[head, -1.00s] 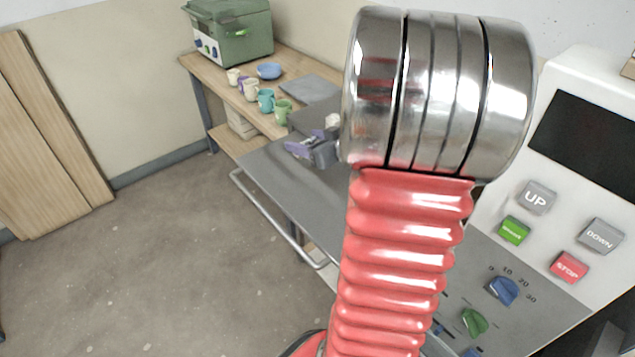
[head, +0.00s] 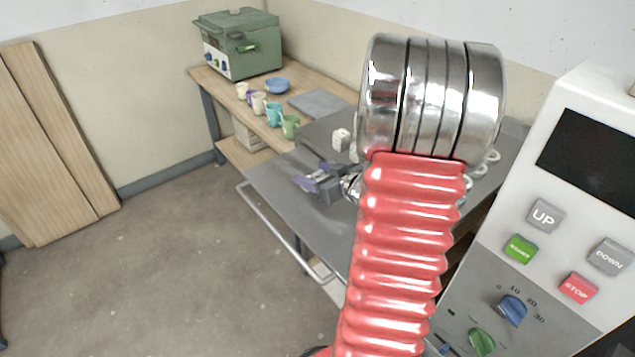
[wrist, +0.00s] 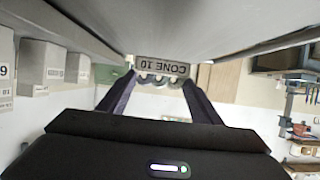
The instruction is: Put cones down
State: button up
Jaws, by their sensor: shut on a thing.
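In the wrist view, a small grey block (wrist: 162,67) marked CONE 10 shows with its lettering upside down. Several pale rounded pieces (wrist: 163,79) show at its lower edge; I cannot tell if they are cones. My gripper (wrist: 160,82) is shut on this cone block, with one dark purple finger on each side. In the head view, my gripper (head: 314,180) shows its purple fingers over the grey table (head: 270,190), left of my red arm. The held block is not clear there, and I cannot tell its gap from the table.
Pale blocks with labels (wrist: 40,66) show at the left of the wrist view. A wooden bench (head: 235,88) carries a green kiln (head: 240,45), several cups and a blue bowl (head: 277,85). A white control panel (head: 585,190) stands at right.

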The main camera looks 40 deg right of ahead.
jog(key=shift+f, duration=1.8)
jog(key=o, duration=1.1)
jog(key=shift+f, duration=0.1)
jog(key=v, duration=1.2)
